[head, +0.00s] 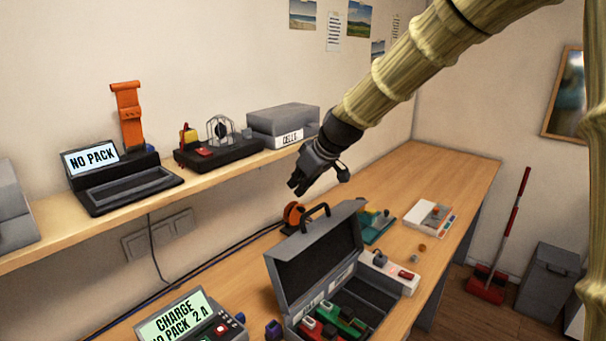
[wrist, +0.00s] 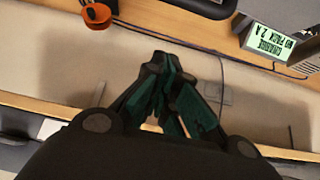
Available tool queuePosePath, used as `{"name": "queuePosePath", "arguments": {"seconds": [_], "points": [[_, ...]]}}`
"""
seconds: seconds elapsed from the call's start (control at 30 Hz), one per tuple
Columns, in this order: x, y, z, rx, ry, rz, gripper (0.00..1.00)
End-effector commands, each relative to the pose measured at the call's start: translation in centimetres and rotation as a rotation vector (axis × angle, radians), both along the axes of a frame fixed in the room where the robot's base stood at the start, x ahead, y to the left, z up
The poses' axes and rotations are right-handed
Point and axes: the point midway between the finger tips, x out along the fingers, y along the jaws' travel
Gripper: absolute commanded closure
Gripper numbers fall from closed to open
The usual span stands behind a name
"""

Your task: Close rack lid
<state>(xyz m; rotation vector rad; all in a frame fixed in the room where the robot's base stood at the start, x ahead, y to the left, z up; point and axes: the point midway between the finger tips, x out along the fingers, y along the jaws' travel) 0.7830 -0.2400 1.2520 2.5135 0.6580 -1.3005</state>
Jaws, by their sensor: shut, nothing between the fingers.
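The rack is a grey case (head: 375,297) on the bench in the head view. Its lid (head: 318,255) stands open, tilted up at the back left, with a black handle (head: 303,220) on its top edge. Green and red packs (head: 335,325) lie inside. My gripper (head: 297,188) is shut and empty, in the air above and behind the raised lid, apart from it. In the wrist view my shut fingers (wrist: 165,75) point toward the wall and bench edge. The rack shows at most as a dark part at the top edge there.
A charger with a lit screen (head: 180,318) stands left of the rack. An orange spool (head: 293,213) sits behind the lid. The wall shelf (head: 60,228) holds a "NO PACK" device (head: 90,160) and a grey "CELLS" box (head: 283,122). The bench's far right end is clear.

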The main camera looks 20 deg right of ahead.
Motion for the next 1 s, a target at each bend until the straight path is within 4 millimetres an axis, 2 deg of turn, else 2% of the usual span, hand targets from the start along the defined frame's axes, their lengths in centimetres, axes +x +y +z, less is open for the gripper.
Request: {"name": "queuePosePath", "arguments": {"seconds": [0.17,0.3,0.5,1.0], "points": [[0.9,0.6,-1.6,0.001,0.003,0.000,1.00],[-1.0,-0.5,-1.8,0.003,0.003,0.000,1.00],[-2.3,-1.2,-2.4,0.002,0.002,0.000,1.00],[-2.5,-1.3,-2.6,0.002,-0.001,0.000,1.00]]}}
